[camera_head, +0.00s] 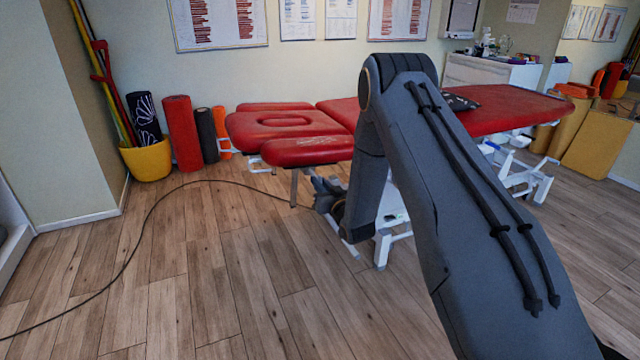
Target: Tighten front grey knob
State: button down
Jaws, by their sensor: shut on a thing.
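The treatment table has red padding, with a head section (290,123) and a separate armrest pad (307,151) at its near left end. My gripper (319,187) is low beneath that end, beside a grey metal post (294,188) under the pad. Its jaws are small and dark in this view and are shut on the front grey knob. The knob itself is hidden by the jaws and cannot be made out separately. My arm covers the middle of the table and part of its white frame (382,248).
A dark cable (152,212) runs across the wooden floor (220,290) towards the table. A yellow bucket (148,160) and rolled mats (181,132) stand by the wall at the left. The floor at front left is otherwise clear. A white cabinet (490,72) stands behind the table.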

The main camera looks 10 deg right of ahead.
jog(key=m, duration=0.4)
jog(key=m+p, duration=0.1)
jog(key=m, duration=0.3)
jog(key=shift+m, duration=0.3)
jog(key=m, duration=0.4)
jog(key=shift+m, duration=0.3)
jog(key=m, duration=0.4)
jog(key=shift+p, duration=0.4)
jog(key=shift+m, duration=0.4)
jog(key=c, duration=1.7)
grip_release()
jog(key=shift+c, duration=0.2)
